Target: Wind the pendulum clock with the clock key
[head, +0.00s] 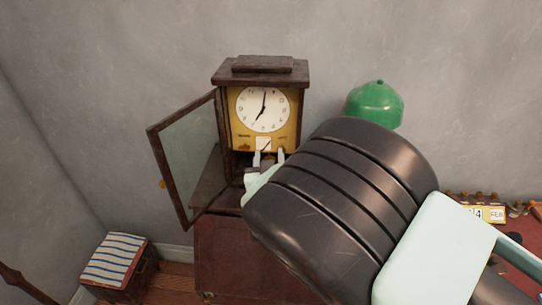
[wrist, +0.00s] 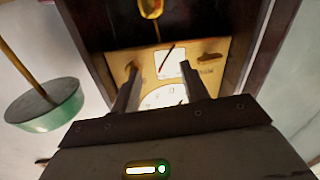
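The pendulum clock (head: 260,75) stands upright on a dark red cabinet with its glass door (head: 190,155) swung open to the left. Its white dial (head: 262,108) sits on a brass-coloured plate. The wrist view sees the clock upside down, with the plate (wrist: 222,48) and the brass pendulum (wrist: 150,8). My gripper (head: 268,157) is in front of the clock's lower opening, fingers apart; in the wrist view nothing shows between its fingertips (wrist: 161,66). A small brass piece lies behind the left finger and another near the right fingertip; I cannot tell whether either is the clock key.
A green lamp (head: 375,103) stands right of the clock; its shade (wrist: 45,108) also shows in the wrist view. A striped stool (head: 115,258) stands at lower left. A date block (head: 485,213) and small items lie at right. My arm hides much of the cabinet.

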